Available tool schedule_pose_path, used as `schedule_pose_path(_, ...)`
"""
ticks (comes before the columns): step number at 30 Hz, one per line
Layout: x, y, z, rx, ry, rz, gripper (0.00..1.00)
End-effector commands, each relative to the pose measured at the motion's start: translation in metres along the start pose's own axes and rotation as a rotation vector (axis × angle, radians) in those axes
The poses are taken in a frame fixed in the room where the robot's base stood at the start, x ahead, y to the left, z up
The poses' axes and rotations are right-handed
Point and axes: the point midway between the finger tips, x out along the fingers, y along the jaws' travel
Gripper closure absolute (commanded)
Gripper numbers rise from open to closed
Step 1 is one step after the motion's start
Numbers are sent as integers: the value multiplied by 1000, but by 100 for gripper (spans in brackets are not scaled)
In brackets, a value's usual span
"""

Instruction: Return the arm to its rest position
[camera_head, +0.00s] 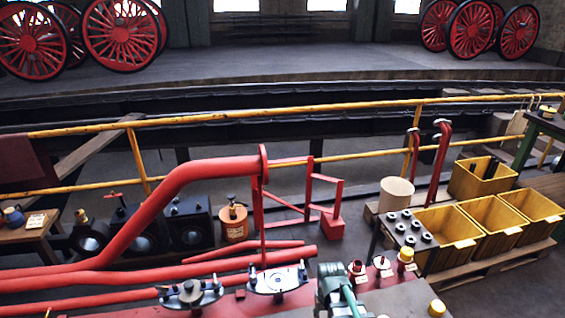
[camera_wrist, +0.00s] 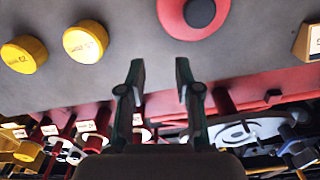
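My gripper (camera_wrist: 160,72) shows in the wrist view with its two dark green fingers apart and nothing between them. It is over a grey surface (camera_wrist: 130,30), and no contact with it shows. A red ring with a dark centre (camera_wrist: 194,14) lies beyond the fingertips, at the top of the view. Two yellow caps with labels (camera_wrist: 85,41) stand to the left of the fingers. In the head view a green form (camera_head: 335,288) is at the bottom centre; I cannot tell whether it is part of my arm.
Red pipes (camera_head: 180,195) run across the left and middle. Flanged fittings (camera_head: 278,280) sit in front of them. Yellow bins (camera_head: 448,230) stand on a pallet at the right, near a rack of dark cylinders (camera_head: 408,229). A yellow railing (camera_head: 300,112) crosses behind.

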Motion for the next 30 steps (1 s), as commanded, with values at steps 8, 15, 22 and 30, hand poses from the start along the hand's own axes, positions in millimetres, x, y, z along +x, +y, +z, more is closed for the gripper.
schedule_pose_path(8,20,34,55,25,-46,-1,67)
schedule_pose_path(15,44,32,102,25,-157,-2,67)
schedule_pose_path(22,67,30,176,25,-310,-4,67)
schedule_pose_path(30,81,28,271,25,-491,-6,67)
